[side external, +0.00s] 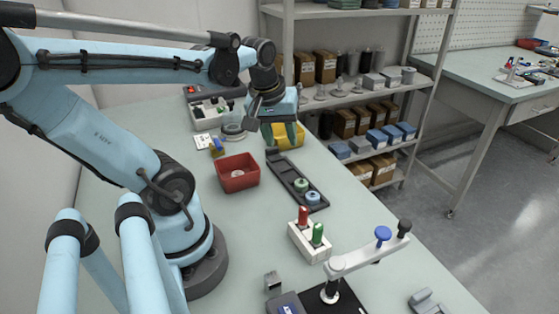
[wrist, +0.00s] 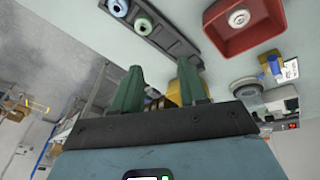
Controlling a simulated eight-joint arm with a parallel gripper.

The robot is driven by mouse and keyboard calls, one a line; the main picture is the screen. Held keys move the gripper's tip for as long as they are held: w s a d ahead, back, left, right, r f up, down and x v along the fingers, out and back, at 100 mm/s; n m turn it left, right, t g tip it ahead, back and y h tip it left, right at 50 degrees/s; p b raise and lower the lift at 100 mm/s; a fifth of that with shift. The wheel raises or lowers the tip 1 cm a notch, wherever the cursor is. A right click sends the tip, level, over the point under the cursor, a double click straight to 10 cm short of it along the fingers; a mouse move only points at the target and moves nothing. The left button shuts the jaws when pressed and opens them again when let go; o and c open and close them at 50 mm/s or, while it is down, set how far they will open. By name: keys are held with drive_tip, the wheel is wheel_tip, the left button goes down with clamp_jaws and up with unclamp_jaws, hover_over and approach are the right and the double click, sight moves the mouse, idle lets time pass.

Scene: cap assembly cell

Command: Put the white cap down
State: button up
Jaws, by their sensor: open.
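A small white round piece, which looks like the white cap (side external: 237,174), lies inside the red bin (side external: 239,188). The wrist view shows the white cap (wrist: 239,17) on the floor of the red bin (wrist: 254,46), apart from my fingers. My gripper (side external: 279,136) is above the far part of the table, by the yellow bin (side external: 291,141). In the wrist view my gripper's (wrist: 161,78) green fingers are spread, with no cap between them. The yellow bin (wrist: 174,92) is partly hidden behind the fingers.
A black tray (side external: 285,171) holds a green-topped piece (side external: 301,184) and a blue-topped piece (side external: 312,197). A white block with red and green pegs (side external: 311,241) and a lever fixture (side external: 345,267) stand nearer. A grey round part (side external: 233,131) lies behind the red bin.

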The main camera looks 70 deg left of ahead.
drive_tip(key=w+d+m+t+h, duration=0.1)
drive_tip(key=w+d+m+t, duration=0.3)
drive_tip(key=d+m, duration=0.7)
drive_tip(key=shift+w+d+r+h, duration=0.15)
drive_tip(key=shift+d+r+h, duration=0.15)
drive_tip(key=shift+d, duration=0.2)
idle(1.3)
